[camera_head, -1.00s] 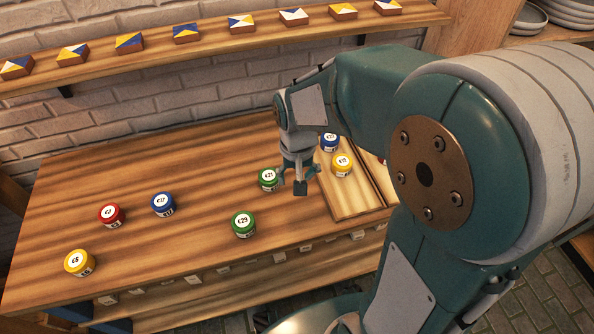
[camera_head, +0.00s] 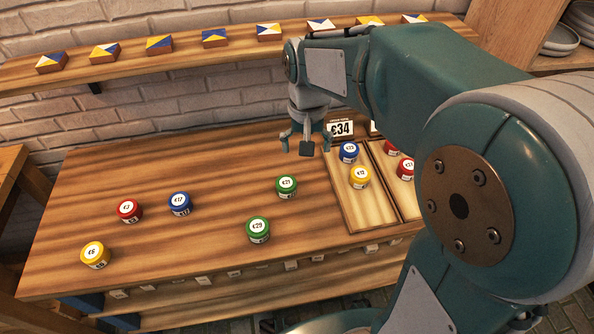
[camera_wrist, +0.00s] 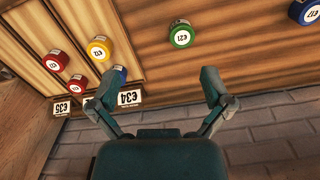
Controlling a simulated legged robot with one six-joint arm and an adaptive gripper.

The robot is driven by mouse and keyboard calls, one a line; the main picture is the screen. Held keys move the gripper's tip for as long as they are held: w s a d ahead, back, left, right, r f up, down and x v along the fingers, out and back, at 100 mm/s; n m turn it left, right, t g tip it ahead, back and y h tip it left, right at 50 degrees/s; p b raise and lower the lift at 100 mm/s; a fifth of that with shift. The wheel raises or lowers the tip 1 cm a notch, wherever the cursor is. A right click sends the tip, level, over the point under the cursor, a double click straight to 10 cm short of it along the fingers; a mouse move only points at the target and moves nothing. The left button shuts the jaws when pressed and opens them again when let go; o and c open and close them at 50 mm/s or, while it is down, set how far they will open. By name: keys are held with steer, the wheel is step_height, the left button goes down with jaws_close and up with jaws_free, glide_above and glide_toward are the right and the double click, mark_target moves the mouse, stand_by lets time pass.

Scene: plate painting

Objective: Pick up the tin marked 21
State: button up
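The tin marked 21 (camera_head: 287,187) is green with a white lid label and stands upright on the wooden table, just left of the divided tray. It also shows in the wrist view (camera_wrist: 182,34), beyond my fingertips and to the right. My gripper (camera_head: 305,143) is above the back of the table, behind the tin and apart from it. Its fingers are spread with nothing between them, which the wrist view (camera_wrist: 155,90) also shows.
A tray (camera_head: 376,219) holds blue, yellow and red tins, with a 34 sign (camera_head: 340,129) behind it. A green 29 tin (camera_head: 257,229), blue 17 tin (camera_head: 180,204), red tin (camera_head: 129,211) and yellow 6 tin (camera_head: 96,254) stand on the table. A shelf of painted tiles runs behind.

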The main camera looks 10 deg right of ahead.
glide_above(286, 183)
step_height(286, 183, down, 11)
step_height(286, 183, down, 11)
steer(key=shift+r, duration=0.15)
steer(key=c, duration=1.1)
steer(key=shift+o, duration=0.2)
steer(key=shift+r, duration=0.1)
